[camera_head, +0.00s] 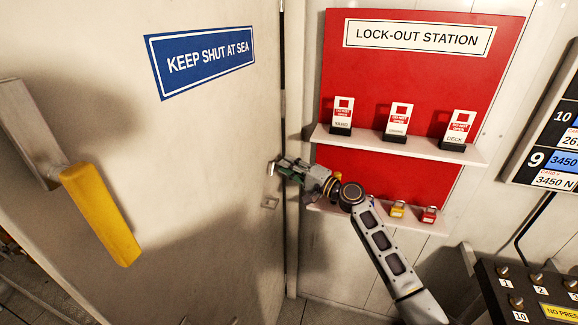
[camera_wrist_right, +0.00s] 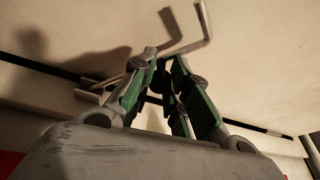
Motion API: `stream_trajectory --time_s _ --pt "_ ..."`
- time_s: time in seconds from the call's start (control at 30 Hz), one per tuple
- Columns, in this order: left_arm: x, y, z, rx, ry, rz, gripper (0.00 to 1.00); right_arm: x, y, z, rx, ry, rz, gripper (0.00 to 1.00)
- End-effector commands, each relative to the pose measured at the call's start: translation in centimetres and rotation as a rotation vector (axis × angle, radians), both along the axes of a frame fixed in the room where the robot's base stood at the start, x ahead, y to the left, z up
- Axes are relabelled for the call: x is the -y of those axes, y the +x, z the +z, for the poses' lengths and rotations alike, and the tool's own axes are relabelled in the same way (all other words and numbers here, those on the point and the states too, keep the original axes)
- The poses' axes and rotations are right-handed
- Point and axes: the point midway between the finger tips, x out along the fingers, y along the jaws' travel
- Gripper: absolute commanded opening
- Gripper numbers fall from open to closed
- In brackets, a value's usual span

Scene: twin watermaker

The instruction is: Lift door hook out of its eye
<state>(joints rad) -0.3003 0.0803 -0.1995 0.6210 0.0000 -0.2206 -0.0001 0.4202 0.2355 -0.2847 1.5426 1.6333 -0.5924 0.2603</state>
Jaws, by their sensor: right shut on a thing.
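My right gripper (camera_head: 281,166) is at the seam between the white door and the wall. It is shut on the door hook, a bent metal rod. The hook's bent end (camera_head: 271,168) sticks out past the fingertips on the door side. In the right wrist view the hook (camera_wrist_right: 187,46) runs out beyond the closed fingers (camera_wrist_right: 165,75), and its bent tip stands free of any eye. A small metal plate (camera_head: 269,203), likely the eye, sits on the door below the gripper, apart from the hook's tip. The fingers hide the hook's middle. My left gripper is not in view.
The door (camera_head: 215,150) carries a yellow-gripped handle (camera_head: 101,213) and a blue sign (camera_head: 200,62). Right of the seam, a red lock-out board (camera_head: 420,90) has shelves with tags and padlocks, close to my arm. A control box (camera_head: 530,290) stands at lower right.

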Motion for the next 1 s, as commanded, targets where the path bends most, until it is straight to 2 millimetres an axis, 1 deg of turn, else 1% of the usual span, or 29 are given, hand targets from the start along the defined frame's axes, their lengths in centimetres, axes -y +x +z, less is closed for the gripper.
stream_trajectory --time_s 0.1,0.4,0.43,0.6,0.83,1.0 --pt "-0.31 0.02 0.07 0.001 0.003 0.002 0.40 0.04 0.05 -0.02 -0.004 0.001 -0.001 0.00" --pt "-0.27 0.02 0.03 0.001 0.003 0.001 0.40 0.04 0.04 -0.07 -0.004 0.001 -0.001 0.00" --pt "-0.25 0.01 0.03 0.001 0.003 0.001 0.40 0.04 0.04 -0.07 -0.004 0.001 -0.001 0.19" --pt "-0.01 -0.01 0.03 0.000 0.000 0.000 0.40 0.03 0.04 -0.04 -0.004 0.001 -0.001 0.40" --pt "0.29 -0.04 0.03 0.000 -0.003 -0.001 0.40 0.03 0.03 0.00 -0.003 0.001 -0.001 0.40" --pt "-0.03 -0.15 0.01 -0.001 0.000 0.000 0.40 0.12 -0.05 -0.01 -0.003 0.001 0.000 0.40"
